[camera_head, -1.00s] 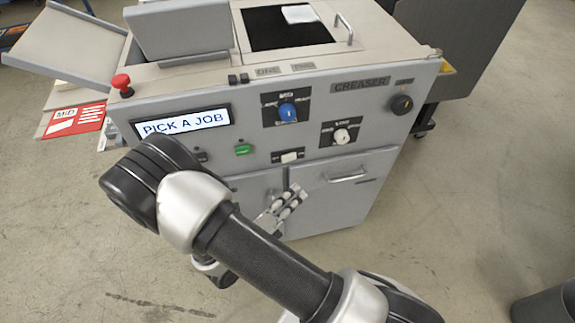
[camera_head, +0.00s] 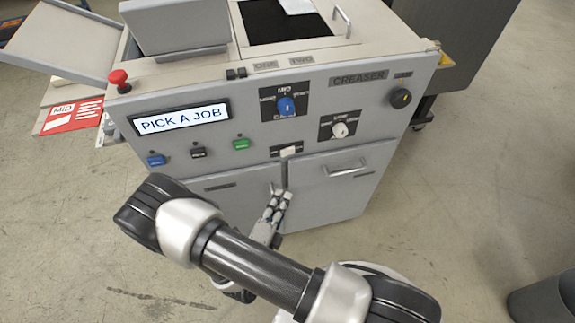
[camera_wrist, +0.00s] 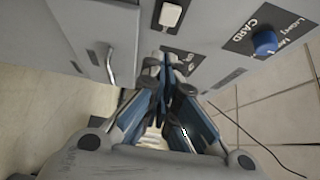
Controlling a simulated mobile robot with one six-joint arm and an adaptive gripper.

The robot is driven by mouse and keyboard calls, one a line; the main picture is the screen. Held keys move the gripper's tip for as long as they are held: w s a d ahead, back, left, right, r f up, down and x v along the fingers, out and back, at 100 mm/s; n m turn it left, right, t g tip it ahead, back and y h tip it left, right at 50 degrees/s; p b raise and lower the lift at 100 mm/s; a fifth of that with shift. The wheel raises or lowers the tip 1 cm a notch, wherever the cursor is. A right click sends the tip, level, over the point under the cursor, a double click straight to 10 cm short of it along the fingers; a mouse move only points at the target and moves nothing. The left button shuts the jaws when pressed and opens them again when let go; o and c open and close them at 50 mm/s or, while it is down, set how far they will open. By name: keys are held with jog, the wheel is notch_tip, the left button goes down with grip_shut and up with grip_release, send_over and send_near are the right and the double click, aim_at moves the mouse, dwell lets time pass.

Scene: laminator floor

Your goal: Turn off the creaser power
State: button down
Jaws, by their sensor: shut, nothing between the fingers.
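The creaser (camera_head: 300,170) is a grey cabinet labelled CREASER, with a lit screen (camera_head: 180,119) reading PICK A JOB. A black rotary knob (camera_head: 400,98) is at the panel's right end, beside a small label too small to read. A white rocker switch (camera_head: 288,151) sits low on the panel and shows in the wrist view (camera_wrist: 171,15). My gripper (camera_head: 281,196) is shut and empty in front of the cabinet doors, below the rocker. In the wrist view its fingertips (camera_wrist: 160,62) meet just below the rocker; I cannot tell the gap.
The panel also has a blue dial (camera_head: 286,106), a white dial (camera_head: 340,130), blue, black and green buttons (camera_head: 241,143), and a red mushroom button (camera_head: 119,78). A door handle (camera_head: 347,168) sticks out. A dark bin (camera_head: 545,305) stands at the lower right.

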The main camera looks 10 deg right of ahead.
jog(key=b, duration=0.2)
send_near(293, 153)
jog(key=d, duration=0.4)
jog(key=w, duration=0.1)
jog(key=w+a, duration=0.1)
jog(key=w, duration=0.1)
jog(key=shift+w+r+b, duration=0.1)
jog(key=shift+w+b, duration=0.2)
jog(key=shift+b, duration=0.1)
jog(key=shift+w+a+m+g+h, duration=0.25)
jog(key=shift+w+m+g+h, duration=0.15)
jog(key=shift+m+g+h, duration=0.25)
jog(key=shift+s, duration=0.1)
